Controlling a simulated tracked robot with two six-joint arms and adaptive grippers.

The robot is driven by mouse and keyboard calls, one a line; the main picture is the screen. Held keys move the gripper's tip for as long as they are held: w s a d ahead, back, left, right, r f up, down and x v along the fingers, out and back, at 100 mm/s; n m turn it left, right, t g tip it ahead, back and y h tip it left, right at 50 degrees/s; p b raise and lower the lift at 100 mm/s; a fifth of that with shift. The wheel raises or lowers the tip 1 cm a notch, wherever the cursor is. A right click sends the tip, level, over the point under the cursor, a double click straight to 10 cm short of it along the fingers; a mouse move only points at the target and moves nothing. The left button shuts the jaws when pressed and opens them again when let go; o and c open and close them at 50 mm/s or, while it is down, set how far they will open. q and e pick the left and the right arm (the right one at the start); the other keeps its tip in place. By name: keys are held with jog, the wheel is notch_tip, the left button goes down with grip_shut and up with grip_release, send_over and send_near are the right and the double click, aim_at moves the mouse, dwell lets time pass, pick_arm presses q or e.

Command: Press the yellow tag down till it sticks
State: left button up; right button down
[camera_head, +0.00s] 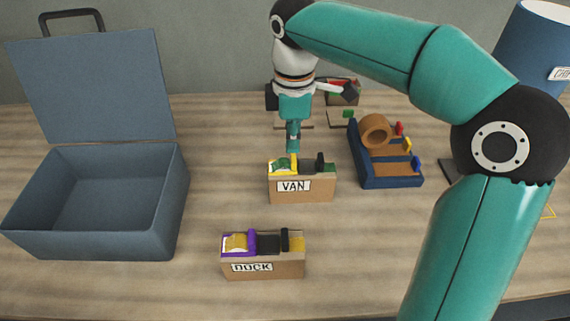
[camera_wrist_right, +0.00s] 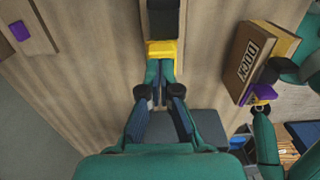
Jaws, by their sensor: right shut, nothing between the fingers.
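A yellow tag (camera_head: 282,166) shows at the left end of the box labelled VAN (camera_head: 304,186), around something green. In the right wrist view the yellow tag (camera_wrist_right: 160,48) lies just beyond my fingertips, partly covered by them. My right gripper (camera_head: 293,150) points down above the tag, its fingers shut and empty. In the wrist view its closed fingertips (camera_wrist_right: 160,70) are at the tag's near edge; I cannot tell whether they touch it. My left gripper is not in view.
A box labelled DOCK (camera_head: 284,268) with a purple-edged item stands in front. An open grey-blue case (camera_head: 160,205) is at left. Table between is clear.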

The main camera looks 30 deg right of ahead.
aim_at(292, 157)
jog(key=shift+f+b, duration=0.7)
jog(key=shift+f, duration=0.35)
dwell(0.4)
jog(key=shift+r, duration=0.1)
dwell(0.4)
notch_tip(292, 157, up, 7)
jog(key=p, duration=0.7)
dwell(0.5)
